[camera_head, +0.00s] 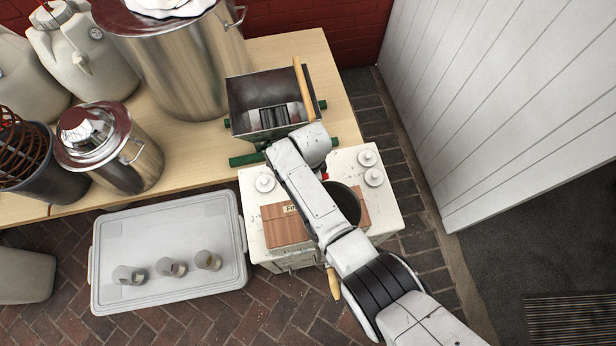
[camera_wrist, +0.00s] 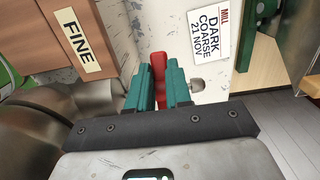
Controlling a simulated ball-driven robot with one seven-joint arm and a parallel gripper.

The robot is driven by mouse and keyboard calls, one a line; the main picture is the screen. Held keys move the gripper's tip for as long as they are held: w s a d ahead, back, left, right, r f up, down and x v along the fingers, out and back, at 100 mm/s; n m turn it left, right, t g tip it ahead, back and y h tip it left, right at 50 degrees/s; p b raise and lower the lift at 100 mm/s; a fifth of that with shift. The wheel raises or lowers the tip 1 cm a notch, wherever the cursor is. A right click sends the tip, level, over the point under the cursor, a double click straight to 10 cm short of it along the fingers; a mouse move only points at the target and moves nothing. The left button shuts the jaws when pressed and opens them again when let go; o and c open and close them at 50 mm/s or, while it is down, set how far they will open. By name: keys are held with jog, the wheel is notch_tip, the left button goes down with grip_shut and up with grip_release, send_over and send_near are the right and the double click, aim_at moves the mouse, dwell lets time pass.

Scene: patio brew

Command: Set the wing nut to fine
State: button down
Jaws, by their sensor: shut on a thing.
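My gripper (camera_wrist: 163,82) has teal fingers shut on an upright red piece (camera_wrist: 158,66), which looks like the wing nut. Only its upper part shows between and above the fingers, and I cannot tell its setting. In the head view a small red bit (camera_head: 324,177) shows beside my wrist, which hides the fingertips. The mill (camera_head: 236,98), a metal hopper with rollers and a green frame, stands just beyond. A white tag (camera_wrist: 210,35) reading "MILL DARK COARSE 21 NOV" is to the right of the red piece. A "FINE" label (camera_wrist: 78,40) is on a wooden box (camera_wrist: 112,25) to the left.
Steel pots (camera_head: 180,75) and plastic jugs (camera_head: 85,60) stand on the wooden table (camera_head: 305,50). A lidded tub (camera_head: 200,280) bears small jars. A white panelled wall (camera_head: 490,100) is at right.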

jog(key=shift+h, duration=0.3)
jog(key=c, duration=1.1)
grip_release()
notch_tip(320, 180, up, 11)
jog(key=shift+f+p, duration=0.15)
jog(key=shift+p, duration=0.3)
